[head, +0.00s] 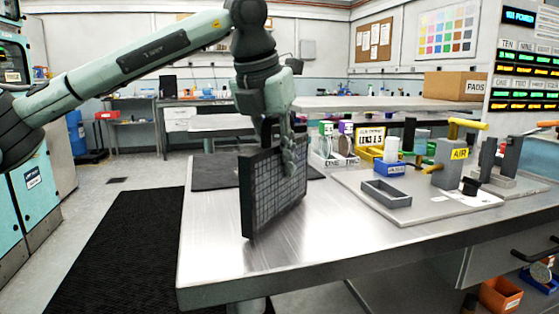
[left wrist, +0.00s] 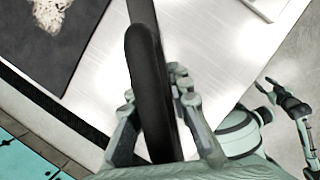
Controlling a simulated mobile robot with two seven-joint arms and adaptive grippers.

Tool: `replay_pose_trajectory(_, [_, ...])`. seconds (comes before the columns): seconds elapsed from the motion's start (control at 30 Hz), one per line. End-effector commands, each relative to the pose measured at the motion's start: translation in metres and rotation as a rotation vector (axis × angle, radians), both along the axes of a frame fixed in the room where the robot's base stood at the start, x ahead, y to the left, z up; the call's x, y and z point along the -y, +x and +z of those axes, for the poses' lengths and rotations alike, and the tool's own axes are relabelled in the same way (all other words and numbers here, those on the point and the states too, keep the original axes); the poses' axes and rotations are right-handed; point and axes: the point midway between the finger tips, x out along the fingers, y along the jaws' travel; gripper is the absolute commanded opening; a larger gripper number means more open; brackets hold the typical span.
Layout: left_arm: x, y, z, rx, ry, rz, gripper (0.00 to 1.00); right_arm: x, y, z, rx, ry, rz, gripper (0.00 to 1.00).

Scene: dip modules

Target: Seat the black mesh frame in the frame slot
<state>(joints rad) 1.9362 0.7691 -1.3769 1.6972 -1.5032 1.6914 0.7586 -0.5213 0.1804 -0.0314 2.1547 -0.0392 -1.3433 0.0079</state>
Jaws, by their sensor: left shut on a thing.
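The black mesh frame (head: 272,190) is a flat dark panel with a pale grid, held upright, slightly tilted, over the near left part of the steel bench. My left gripper (head: 290,150) is shut on its upper edge. In the left wrist view the frame (left wrist: 150,85) shows edge-on between the fingers of my left gripper (left wrist: 155,120). Whether its lower corner touches the bench is unclear. I cannot pick out the frame slot. My right gripper (left wrist: 285,100) seems to show at the right of the left wrist view; its finger opening is unclear.
The steel bench (head: 330,230) is clear right of the frame. A dark mat (head: 212,172) lies behind it. A grey tray (head: 386,193) and an AIR fixture (head: 452,160) stand on a pale board (head: 425,208). Bins, including a yellow one (head: 370,140), line the back.

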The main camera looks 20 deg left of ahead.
Motion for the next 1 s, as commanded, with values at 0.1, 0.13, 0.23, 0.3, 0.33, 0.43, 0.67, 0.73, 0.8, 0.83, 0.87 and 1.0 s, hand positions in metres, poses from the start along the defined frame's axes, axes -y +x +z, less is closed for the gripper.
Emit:
replay_pose_trajectory(0.1, [0.0001,-0.0002,-0.0042,0.003,-0.001,0.0,0.0,-0.0014,-0.0015,-0.0007,-0.003,0.003,-0.001,0.4])
replay_pose_trajectory(0.13, [0.0001,-0.0002,-0.0039,0.003,-0.001,0.0,0.0,-0.0016,-0.0018,-0.0009,-0.004,0.004,-0.002,0.4])
replay_pose_trajectory(0.23, [0.0002,-0.0002,-0.0039,0.002,-0.001,0.0,0.0,-0.0019,-0.0029,-0.0016,-0.006,0.004,-0.001,0.4])
replay_pose_trajectory(0.3, [0.0002,-0.0003,-0.005,0.002,-0.001,0.0,0.0,-0.0016,-0.0038,-0.0033,-0.009,0.003,-0.001,0.4])
replay_pose_trajectory(0.33, [0.0002,-0.0002,-0.0057,0.002,-0.001,0.0,0.0,-0.0015,-0.0044,-0.0039,-0.011,0.003,-0.002,0.4])
replay_pose_trajectory(0.43, [0.0002,-0.0003,-0.0063,0.001,-0.001,0.0,0.21,-0.0014,-0.0069,-0.0017,-0.018,0.001,-0.003,0.4])
replay_pose_trajectory(0.67, [0.0002,-0.0004,-0.0059,0.001,-0.001,0.0,0.39,-0.0006,-0.0063,0.0011,-0.013,-0.001,0.0,0.4])
replay_pose_trajectory(0.73, [0.0002,-0.0004,-0.0059,0.001,-0.001,0.0,0.39,0.0003,-0.0061,0.0013,-0.012,-0.003,0.001,0.4])
replay_pose_trajectory(0.8, [0.0002,-0.0004,-0.0059,0.001,-0.001,0.0,0.39,0.0015,-0.0059,0.0016,-0.012,-0.007,0.002,0.4])
replay_pose_trajectory(0.83, [0.0002,-0.0004,-0.0058,0.001,-0.001,0.0,0.39,0.002,-0.0059,0.0017,-0.012,-0.008,0.003,0.4])
replay_pose_trajectory(0.87, [0.0002,-0.0004,-0.0054,0.001,-0.001,0.0,0.39,0.0022,-0.0057,0.0023,-0.011,-0.008,0.004,0.4])
replay_pose_trajectory(1.0, [0.0,-0.0021,0.0019,0.003,-0.002,-0.001,0.39,0.0029,-0.0039,-0.0002,-0.006,-0.008,0.005,0.4])
